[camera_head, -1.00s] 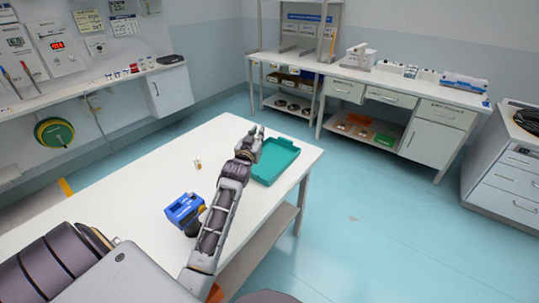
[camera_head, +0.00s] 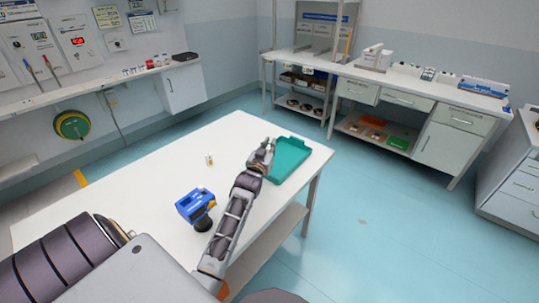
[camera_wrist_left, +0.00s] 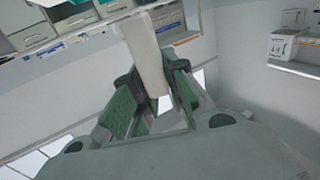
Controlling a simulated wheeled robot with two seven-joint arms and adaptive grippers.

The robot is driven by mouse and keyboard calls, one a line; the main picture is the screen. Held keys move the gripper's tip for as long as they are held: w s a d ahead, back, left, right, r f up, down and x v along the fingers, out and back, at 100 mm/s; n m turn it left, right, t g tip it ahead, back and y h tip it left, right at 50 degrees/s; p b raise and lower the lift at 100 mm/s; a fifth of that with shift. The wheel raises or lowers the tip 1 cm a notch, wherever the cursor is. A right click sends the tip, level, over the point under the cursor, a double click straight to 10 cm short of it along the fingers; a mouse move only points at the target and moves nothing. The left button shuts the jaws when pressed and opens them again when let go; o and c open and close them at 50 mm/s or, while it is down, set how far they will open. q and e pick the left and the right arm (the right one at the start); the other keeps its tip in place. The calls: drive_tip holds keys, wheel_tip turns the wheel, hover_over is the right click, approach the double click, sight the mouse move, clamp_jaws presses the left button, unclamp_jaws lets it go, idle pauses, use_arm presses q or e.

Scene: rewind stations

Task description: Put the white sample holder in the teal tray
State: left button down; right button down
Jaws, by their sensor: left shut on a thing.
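The teal tray (camera_head: 293,161) lies on the white table near its far right corner. In the left wrist view the gripper (camera_wrist_left: 155,88), with green-padded fingers, is shut on the white sample holder (camera_wrist_left: 144,50), a long pale bar sticking out past the fingertips. In the head view the holder is too small to make out at the gripper. My right gripper is not in view.
On the white table (camera_head: 130,190) stand a blue device (camera_head: 194,205) with a dark round part beside it, left of my forearm, and a small vial-like item (camera_head: 209,160). The table's left part is clear. A workbench (camera_head: 400,80) with drawers stands at the back.

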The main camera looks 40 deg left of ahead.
use_arm(q)
drive_tip(key=shift+f, duration=0.3)
wheel_tip(320, 180, down, 2)
drive_tip(key=shift+f, duration=0.8)
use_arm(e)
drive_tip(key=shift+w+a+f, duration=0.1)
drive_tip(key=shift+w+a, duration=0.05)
use_arm(q)
drive_tip(key=shift+f, duration=0.1)
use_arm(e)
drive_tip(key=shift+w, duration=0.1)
